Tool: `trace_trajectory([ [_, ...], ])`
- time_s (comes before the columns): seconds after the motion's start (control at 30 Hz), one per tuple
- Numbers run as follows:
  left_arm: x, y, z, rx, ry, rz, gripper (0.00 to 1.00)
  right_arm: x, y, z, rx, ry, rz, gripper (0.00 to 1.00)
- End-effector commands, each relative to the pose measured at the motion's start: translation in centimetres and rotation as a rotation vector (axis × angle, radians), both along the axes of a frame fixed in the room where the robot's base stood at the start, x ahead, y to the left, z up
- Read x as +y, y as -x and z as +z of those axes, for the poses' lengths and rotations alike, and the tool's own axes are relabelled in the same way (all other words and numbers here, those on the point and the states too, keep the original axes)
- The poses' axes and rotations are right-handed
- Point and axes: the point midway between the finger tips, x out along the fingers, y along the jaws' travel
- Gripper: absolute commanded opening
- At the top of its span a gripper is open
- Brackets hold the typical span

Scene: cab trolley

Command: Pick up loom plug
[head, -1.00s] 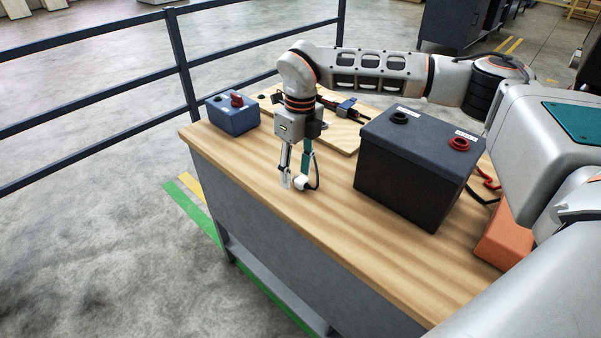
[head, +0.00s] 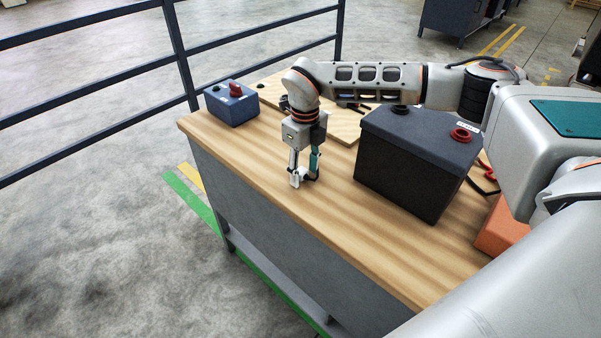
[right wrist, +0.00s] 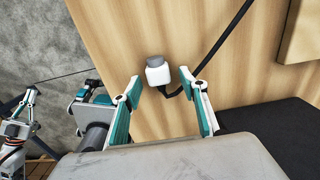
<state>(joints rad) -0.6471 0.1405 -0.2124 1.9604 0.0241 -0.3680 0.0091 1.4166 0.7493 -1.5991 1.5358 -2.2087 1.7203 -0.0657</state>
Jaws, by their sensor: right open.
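The loom plug (right wrist: 158,74), a small white block with a grey end, lies on the wooden bench top (head: 240,165) in the right wrist view. Its black cable (right wrist: 215,48) leaves it to the upper right. My right gripper (head: 305,180) points down near the bench's front edge, beside the black battery. Its jaws are open, and in the right wrist view its fingertips (right wrist: 161,82) stand on either side of the plug with gaps. In the head view the fingers mostly hide the plug. Part of what looks like my left gripper (right wrist: 28,108) shows at the left of the right wrist view.
The black battery (head: 405,170) stands right of the gripper. A blue box with a red knob (head: 231,104) stands at the back left, beside a wooden board (head: 342,124). An orange block (head: 495,235) lies at the right. The bench's front left is clear; railings (head: 180,55) stand behind.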

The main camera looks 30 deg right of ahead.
Motion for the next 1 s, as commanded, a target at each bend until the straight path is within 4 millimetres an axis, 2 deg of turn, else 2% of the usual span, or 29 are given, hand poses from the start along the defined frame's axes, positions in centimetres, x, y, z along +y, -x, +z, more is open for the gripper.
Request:
trace_trajectory([
  [0.1, 0.0, -0.1, 0.2, -0.004, 0.001, 0.000, 0.00, 0.0, 0.0, 0.0, 0.000, 0.000, 0.000, 0.43],
  [0.27, 0.0, -0.2, 0.3, -0.006, 0.001, 0.000, 0.00, 0.0, 0.0, 0.0, 0.000, 0.000, 0.000, 0.02],
  [0.73, 0.0, -0.1, 0.1, -0.003, 0.001, 0.001, 0.00, 0.0, -0.1, 0.7, -0.001, 0.000, 0.000, 0.01],
  [0.87, 0.0, 0.0, -0.1, 0.000, 0.001, 0.001, 0.00, 0.0, -0.1, 2.1, -0.003, 0.000, 0.000, 0.01],
  [1.0, 0.0, 0.1, -0.2, 0.002, 0.000, 0.001, 0.00, 0.0, -0.1, 4.7, -0.005, -0.001, 0.000, 0.01],
])
